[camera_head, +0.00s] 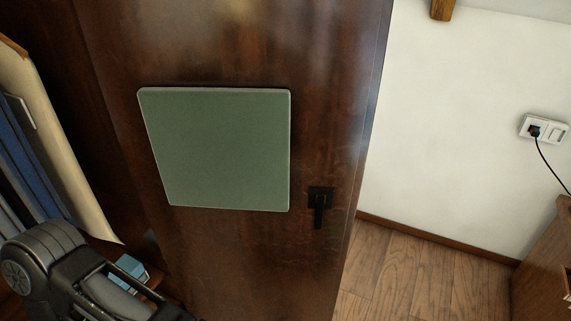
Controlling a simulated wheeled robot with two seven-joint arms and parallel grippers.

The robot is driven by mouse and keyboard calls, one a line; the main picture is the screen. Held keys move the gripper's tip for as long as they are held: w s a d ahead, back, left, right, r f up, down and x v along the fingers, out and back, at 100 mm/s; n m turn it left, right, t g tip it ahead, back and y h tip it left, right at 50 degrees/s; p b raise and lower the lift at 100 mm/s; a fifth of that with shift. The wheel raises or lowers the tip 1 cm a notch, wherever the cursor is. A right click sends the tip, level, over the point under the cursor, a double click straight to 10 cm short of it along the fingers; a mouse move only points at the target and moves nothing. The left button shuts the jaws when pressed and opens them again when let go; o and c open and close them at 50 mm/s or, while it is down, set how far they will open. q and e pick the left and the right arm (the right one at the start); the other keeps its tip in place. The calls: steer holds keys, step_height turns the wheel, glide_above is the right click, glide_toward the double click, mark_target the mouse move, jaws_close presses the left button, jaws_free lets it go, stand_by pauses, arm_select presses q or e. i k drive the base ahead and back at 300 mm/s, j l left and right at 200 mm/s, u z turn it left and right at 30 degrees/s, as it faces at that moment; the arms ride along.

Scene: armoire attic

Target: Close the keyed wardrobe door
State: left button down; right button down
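The wardrobe door (225,45) is dark polished wood and fills the middle of the head view. It stands open, with the wardrobe's inside showing to its left. A green square panel (220,150) is on its face. A small black handle or key fitting (320,205) sits near its right edge; I cannot tell which it is. My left arm shows at the lower left, in front of the wardrobe's opening, but its fingertips are not in view. My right gripper is not in view.
Hanging clothes (50,125) in cream and blue are at the left. A small light-blue item (130,268) lies low behind my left arm. Wooden floor (420,275) is free right of the door. A white wall has a socket (543,129); a wooden cabinet (545,265) stands at the right.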

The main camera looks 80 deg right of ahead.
mark_target(230, 119)
steer(key=l+z, duration=0.1)
steer(key=z, duration=0.3)
steer(key=k+l+z, duration=0.1)
steer(key=z, duration=0.25)
steer(key=k+l+z, duration=0.1)
steer(key=z, duration=0.3)
steer(key=l+z, duration=0.15)
steer(key=z, duration=0.2)
steer(key=l, duration=0.85)
steer(key=k+l, duration=0.15)
steer(key=l, duration=0.7)
steer(key=i+l+u, duration=0.15)
steer(key=l+u, duration=0.35)
steer(key=l, duration=0.15)
steer(key=l+u, duration=0.5)
steer(key=l, duration=0.15)
steer(key=l+u, duration=0.45)
steer(key=l, duration=0.25)
steer(key=k+l+u, duration=0.25)
steer(key=l+u, duration=0.6)
steer(key=l, duration=0.4)
